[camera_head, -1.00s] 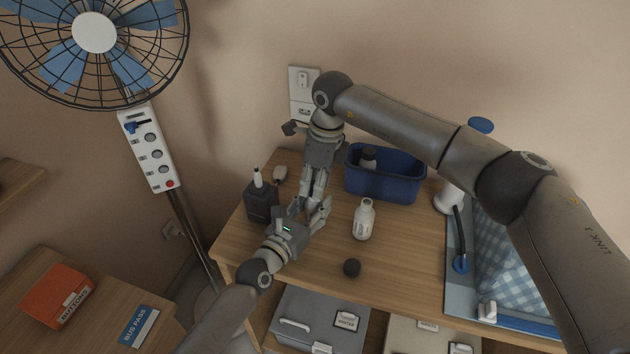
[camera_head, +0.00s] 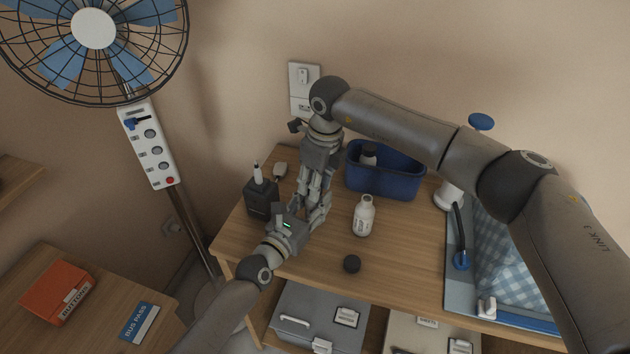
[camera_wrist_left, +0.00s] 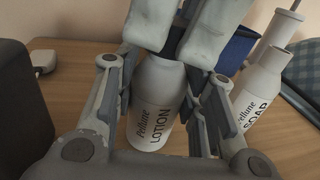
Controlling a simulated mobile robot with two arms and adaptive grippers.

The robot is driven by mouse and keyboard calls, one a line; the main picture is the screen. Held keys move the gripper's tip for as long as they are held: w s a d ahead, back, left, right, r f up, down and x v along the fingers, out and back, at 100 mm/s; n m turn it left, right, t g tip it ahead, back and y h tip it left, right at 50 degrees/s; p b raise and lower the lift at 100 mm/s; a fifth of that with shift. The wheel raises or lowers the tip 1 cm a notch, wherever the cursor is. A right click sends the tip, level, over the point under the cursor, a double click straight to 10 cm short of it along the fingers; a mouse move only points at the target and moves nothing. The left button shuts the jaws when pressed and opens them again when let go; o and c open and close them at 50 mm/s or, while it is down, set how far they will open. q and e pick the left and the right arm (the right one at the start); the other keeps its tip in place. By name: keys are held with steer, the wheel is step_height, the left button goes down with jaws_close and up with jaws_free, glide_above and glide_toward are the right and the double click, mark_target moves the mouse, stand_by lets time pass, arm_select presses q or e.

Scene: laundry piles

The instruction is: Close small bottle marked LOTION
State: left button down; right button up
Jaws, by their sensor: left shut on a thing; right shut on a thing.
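The small white bottle marked LOTION (camera_wrist_left: 156,105) stands upright in the left wrist view. My left gripper (camera_head: 303,217) is shut around its body, with a finger on each side in the left wrist view (camera_wrist_left: 160,115). My right gripper (camera_head: 316,212) comes down from above. Its fingers (camera_wrist_left: 177,35) are shut on a dark cap (camera_wrist_left: 174,44) at the top of the bottle. The fingers hide most of the cap and the neck, so I cannot tell how tightly it sits. In the head view the grippers hide the bottle.
A white SOAP bottle (camera_head: 363,217) stands to the right, also in the left wrist view (camera_wrist_left: 258,92). A dark round cap (camera_head: 352,264) lies before it.

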steer(key=m, duration=0.5)
steer(key=shift+m+t+h, duration=0.3)
steer(key=shift+m, duration=0.1)
steer(key=m+h, duration=0.1)
steer(key=m, duration=0.5)
steer(key=shift+a, duration=0.1)
steer(key=m, duration=0.5)
steer(key=shift+h, duration=0.3)
steer(key=m, duration=0.5)
steer(key=shift+a+h, duration=0.1)
steer(key=shift+h, duration=0.2)
steer(key=m+g, duration=0.1)
steer(key=m, duration=0.3)
steer(key=shift+w, duration=0.1)
steer(key=m, duration=0.4)
steer(key=shift+g, duration=0.4)
steer(key=m, duration=0.3)
steer(key=shift+m+g, duration=0.3)
steer(key=m, duration=0.3)
steer(key=shift+w+a+m, duration=0.1)
steer(key=shift+a+m, duration=0.15)
steer(key=shift+m, duration=0.15)
steer(key=shift+d+m, duration=0.3)
steer(key=shift+m, duration=0.6)
